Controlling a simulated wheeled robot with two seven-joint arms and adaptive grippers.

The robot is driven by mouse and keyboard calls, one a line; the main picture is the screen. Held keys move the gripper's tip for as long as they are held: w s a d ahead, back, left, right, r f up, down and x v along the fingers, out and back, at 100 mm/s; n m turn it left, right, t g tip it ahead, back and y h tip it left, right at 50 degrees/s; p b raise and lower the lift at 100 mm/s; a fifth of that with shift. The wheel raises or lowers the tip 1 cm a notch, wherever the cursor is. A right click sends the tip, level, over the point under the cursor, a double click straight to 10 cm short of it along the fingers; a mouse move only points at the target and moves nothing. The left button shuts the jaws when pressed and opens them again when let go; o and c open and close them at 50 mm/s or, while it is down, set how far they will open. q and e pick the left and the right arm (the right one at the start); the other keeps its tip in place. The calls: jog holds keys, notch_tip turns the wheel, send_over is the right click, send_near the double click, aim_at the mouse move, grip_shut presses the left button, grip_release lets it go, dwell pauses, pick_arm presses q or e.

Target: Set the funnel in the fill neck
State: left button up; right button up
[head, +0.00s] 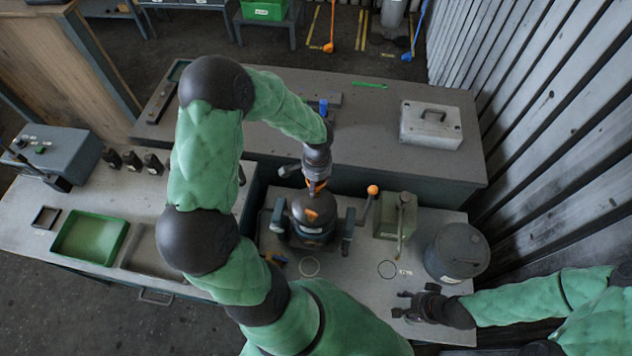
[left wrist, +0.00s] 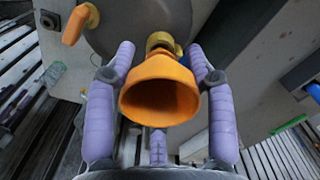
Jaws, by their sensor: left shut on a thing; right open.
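The orange funnel (left wrist: 160,92) is in my left gripper, which also shows in the head view (head: 316,182). In the left wrist view its wide mouth faces the camera, between the lavender fingers. A brass-coloured round part (left wrist: 164,42), perhaps the fill neck, shows directly behind the funnel. The funnel's spout is hidden, and I cannot tell whether it is inside that part. In the head view my left gripper is at the top of the dark rounded housing (head: 312,232). My right gripper (head: 416,305) is open and empty over the front right of the bench.
An orange-knobbed lever (head: 372,190), a green-grey can (head: 397,215) and a grey drum (head: 458,252) stand right of the housing. A green tray (head: 90,237) lies on the left bench. A grey case (head: 431,125) sits on the back bench. The slatted wall is close on the right.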

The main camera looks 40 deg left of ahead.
pick_arm(q)
jog(key=shift+f+b, duration=1.1)
jog(key=shift+b, duration=0.25)
dwell(1.2)
dwell(0.5)
jog(key=o, duration=0.9)
jog(key=shift+o, duration=0.2)
jog(key=o, duration=0.4)
jog(key=shift+c, duration=0.2)
jog(key=shift+r, duration=0.1)
jog(key=shift+r+p, duration=2.45)
jog(key=shift+r, duration=1.05)
